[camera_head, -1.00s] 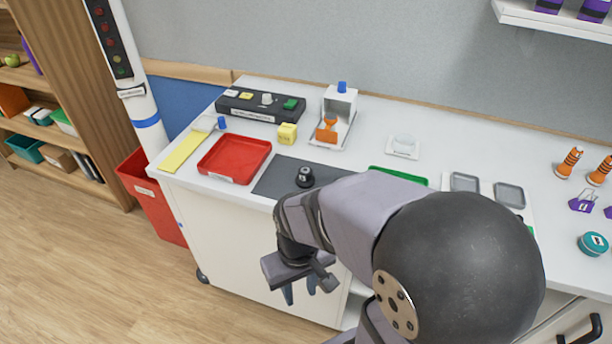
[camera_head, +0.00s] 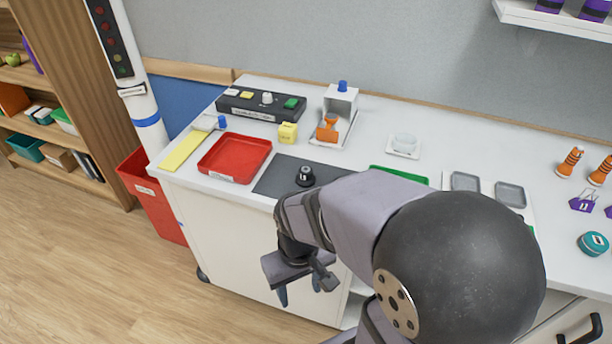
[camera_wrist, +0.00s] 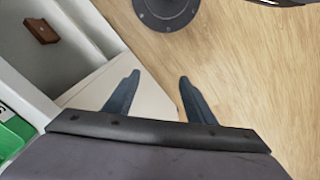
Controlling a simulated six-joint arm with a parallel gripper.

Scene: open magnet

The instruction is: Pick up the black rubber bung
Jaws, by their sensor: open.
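The black rubber bung (camera_head: 305,176) appears to be the small dark upright piece with a pale mark on top. It stands on the dark grey mat (camera_head: 276,177) near the front edge of the white counter. My gripper (camera_head: 299,293) is in front of the counter, below its top, pointing down and apart from the bung. In the wrist view my gripper (camera_wrist: 156,92) is open, with nothing between its two blue-grey fingers. The bung does not show in the wrist view. My arm hides part of the mat and counter.
A red tray (camera_head: 234,157) is left of the mat, and a green tray (camera_head: 399,176) is partly hidden behind my arm. A yellow block (camera_head: 287,132), an orange piece in a white stand (camera_head: 338,110) and a black button box (camera_head: 262,105) stand behind. A red bin (camera_head: 150,195) is on the floor.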

